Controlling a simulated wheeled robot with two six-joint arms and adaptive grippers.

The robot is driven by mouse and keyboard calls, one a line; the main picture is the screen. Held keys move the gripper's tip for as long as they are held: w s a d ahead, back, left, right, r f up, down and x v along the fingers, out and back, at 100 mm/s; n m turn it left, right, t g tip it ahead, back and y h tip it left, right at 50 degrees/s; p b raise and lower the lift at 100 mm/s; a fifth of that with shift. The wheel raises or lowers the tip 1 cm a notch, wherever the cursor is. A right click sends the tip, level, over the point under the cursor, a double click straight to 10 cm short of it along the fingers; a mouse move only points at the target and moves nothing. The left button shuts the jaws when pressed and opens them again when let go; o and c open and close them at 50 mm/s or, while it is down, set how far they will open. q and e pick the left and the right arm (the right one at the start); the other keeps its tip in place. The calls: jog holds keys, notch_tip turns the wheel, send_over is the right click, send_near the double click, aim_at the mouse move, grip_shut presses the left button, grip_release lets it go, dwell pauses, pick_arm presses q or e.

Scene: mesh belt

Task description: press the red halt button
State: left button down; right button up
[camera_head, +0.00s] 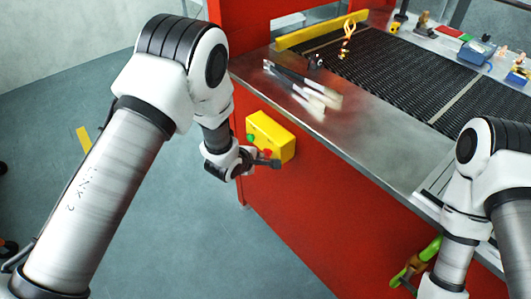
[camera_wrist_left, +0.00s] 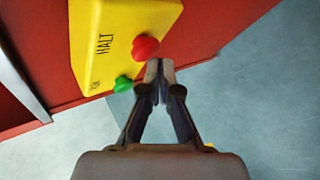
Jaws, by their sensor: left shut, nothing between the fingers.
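The yellow box (camera_head: 272,134) is fixed to the red side of the belt housing. In the left wrist view the box (camera_wrist_left: 103,40) reads HALT. It carries the red halt button (camera_wrist_left: 145,47) and a smaller green button (camera_wrist_left: 123,84). My left gripper (camera_head: 275,163) is shut and empty at the front of the box. In the wrist view its fingertips (camera_wrist_left: 160,72) are close beside the red button, by its lower right edge. I cannot tell whether they touch it. In the head view the gripper partly hides the red button.
The metal edge (camera_head: 355,145) of the belt table runs above the box, with silver pieces (camera_head: 305,88) on it. The dark mesh belt (camera_head: 400,72) lies behind. My right arm (camera_head: 480,170) is at the right, near a green and orange object (camera_head: 418,265). The left floor is mostly open.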

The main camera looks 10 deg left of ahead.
pick_arm(q)
jog(key=shift+w+d, duration=0.3)
jog(key=shift+w, duration=0.15)
dwell(0.6)
jog(key=shift+s+a+p, duration=0.55)
jog(key=shift+s+p, duration=0.05)
jog(key=shift+s, duration=0.15)
jog(key=s+a, duration=0.1)
jog(key=s, duration=0.1)
jog(key=s+a+p, duration=0.1)
jog(key=s+a, duration=0.1)
dwell(0.5)
dwell(0.6)
